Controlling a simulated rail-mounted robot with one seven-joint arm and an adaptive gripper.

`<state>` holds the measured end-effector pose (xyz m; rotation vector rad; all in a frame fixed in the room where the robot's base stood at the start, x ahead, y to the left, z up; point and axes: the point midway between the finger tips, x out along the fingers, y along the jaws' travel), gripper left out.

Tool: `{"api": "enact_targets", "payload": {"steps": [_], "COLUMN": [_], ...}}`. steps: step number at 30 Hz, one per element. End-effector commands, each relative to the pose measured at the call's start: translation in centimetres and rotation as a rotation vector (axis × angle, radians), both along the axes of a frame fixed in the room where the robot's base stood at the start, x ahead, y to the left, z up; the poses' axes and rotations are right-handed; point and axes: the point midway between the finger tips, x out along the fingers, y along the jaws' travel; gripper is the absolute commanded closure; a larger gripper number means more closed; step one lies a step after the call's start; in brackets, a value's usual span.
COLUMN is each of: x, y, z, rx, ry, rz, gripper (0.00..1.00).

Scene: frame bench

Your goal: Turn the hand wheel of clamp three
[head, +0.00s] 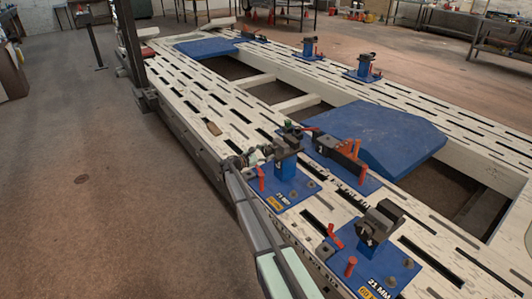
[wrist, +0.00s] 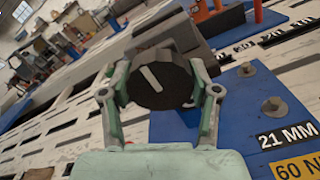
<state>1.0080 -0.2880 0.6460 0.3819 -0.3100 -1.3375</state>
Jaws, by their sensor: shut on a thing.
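My gripper (head: 259,154) is at the left side of a clamp (head: 286,165) on the near rail of the frame bench. This clamp has a dark head on a blue post and a blue base plate. In the wrist view, my gripper (wrist: 160,90) is shut on a dark, ridged round hand wheel (wrist: 165,84), one finger on each side. A pale line on the wheel's face slants from upper left to lower right. The wheel is hard to make out in the head view. I cannot read a clamp number three.
Another dark-headed clamp (head: 377,224) stands to the right, with red handles beside it. An orange and grey clamp (head: 338,150) is just behind. Blue panels (head: 375,137) lie on the slotted white frame (head: 215,95).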

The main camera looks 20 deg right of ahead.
Motion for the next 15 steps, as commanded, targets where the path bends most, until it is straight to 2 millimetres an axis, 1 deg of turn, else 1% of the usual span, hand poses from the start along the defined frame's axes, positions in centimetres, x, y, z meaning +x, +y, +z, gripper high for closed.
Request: {"api": "enact_targets", "payload": {"steps": [3, 4, 5, 6, 15], "x": [0.05, 0.04, 0.04, 0.04, 0.01], "y": [-0.26, -0.25, -0.25, -0.23, -0.03], "z": [0.13, 0.13, 0.13, 0.12, 0.04], "rx": [-0.003, -0.003, -0.003, -0.002, -0.001], "ry": [0.000, 0.000, 0.000, 0.001, 0.000], "rz": [-0.001, -0.001, -0.001, -0.001, 0.000], "gripper": [0.74, 0.28, 0.18, 0.13, 0.13]}}
